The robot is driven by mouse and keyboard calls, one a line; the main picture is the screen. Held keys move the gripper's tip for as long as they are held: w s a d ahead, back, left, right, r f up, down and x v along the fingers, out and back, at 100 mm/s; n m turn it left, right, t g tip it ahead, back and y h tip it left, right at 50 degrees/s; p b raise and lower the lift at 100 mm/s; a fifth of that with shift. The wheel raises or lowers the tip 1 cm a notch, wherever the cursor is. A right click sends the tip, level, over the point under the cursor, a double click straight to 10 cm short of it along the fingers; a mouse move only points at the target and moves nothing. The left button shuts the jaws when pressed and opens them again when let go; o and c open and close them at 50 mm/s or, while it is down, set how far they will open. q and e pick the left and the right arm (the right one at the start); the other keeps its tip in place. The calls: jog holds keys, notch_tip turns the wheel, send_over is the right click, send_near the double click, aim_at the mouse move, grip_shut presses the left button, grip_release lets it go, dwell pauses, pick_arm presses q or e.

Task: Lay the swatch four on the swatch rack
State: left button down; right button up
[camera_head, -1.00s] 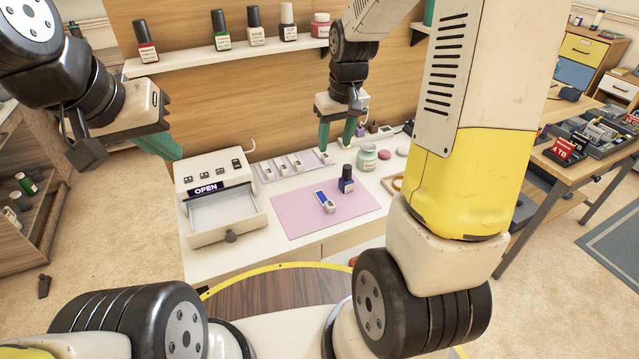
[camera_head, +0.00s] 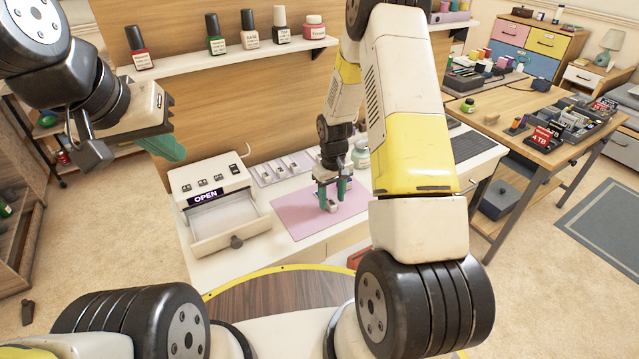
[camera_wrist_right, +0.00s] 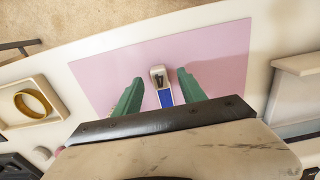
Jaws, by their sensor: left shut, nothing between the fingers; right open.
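A swatch with a white end and a blue part lies on the pink mat (camera_head: 290,217); I take it as swatch four (camera_wrist_right: 158,74), though its mark is not readable. My right gripper (camera_head: 332,196) is open just above it. In the right wrist view, the green fingers of this gripper (camera_wrist_right: 160,80) stand apart on either side of the swatch, not visibly touching it. The swatch rack (camera_head: 262,178), a pale tray with several white swatches, lies behind the mat. My left gripper (camera_head: 172,150) is shut and empty, in the air at the left.
A white lamp box with an OPEN display (camera_head: 210,197) stands left of the mat. A pale jar (camera_head: 361,156) is partly hidden behind my right arm. A small tray with a gold ring (camera_wrist_right: 32,102) lies beside the mat. A shelf with several bottles (camera_head: 230,51) hangs above.

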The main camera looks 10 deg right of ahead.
notch_tip(320, 180, down, 2)
jog(key=shift+c, duration=0.2)
grip_shut()
jog(key=shift+r, duration=0.1)
